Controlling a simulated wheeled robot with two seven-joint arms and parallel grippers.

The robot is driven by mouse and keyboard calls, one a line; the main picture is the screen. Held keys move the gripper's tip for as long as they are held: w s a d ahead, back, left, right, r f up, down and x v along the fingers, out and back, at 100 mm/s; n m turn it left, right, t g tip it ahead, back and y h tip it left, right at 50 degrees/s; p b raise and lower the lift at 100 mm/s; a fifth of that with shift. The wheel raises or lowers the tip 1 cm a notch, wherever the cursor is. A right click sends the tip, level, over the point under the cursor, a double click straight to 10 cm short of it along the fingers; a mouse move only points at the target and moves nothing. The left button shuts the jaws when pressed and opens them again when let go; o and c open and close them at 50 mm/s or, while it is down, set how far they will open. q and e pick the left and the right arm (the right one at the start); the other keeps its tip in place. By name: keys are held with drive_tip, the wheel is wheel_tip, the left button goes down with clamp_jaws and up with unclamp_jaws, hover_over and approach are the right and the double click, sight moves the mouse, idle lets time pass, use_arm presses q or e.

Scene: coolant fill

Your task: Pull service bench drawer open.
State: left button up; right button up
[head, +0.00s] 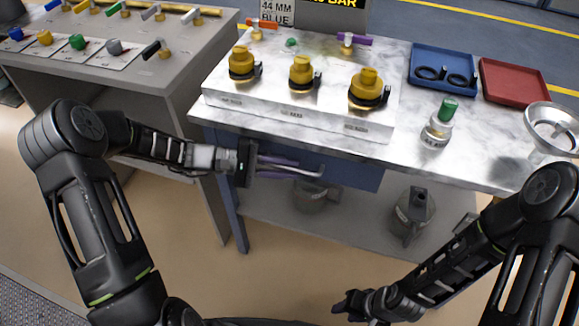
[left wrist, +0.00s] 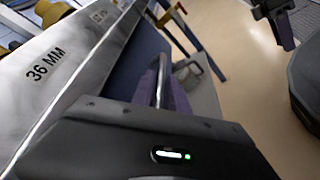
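The service bench drawer has a blue front (head: 355,178) under the marble bench top and looks shut or nearly so. Its silver bar handle (head: 312,174) juts out at the front. It also shows in the left wrist view (left wrist: 161,78). My left gripper (head: 282,167) is at the handle's left part, its purple fingers on either side of the bar and roughly along it. Whether they press on the bar cannot be told. My right gripper (head: 345,305) is low at the bottom of the head view, away from the drawer, small and dark.
The bench top (head: 400,160) carries a metal block (head: 310,115) with yellow caps, a green-topped bottle (head: 438,125), a blue tray (head: 418,92), a red tray (head: 510,98) and a funnel (head: 552,120). Jugs (head: 412,215) stand on the lower shelf. Floor in front is clear.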

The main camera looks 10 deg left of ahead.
use_arm(q)
drive_tip(key=shift+d, duration=0.3)
clamp_jaws()
idle(1.3)
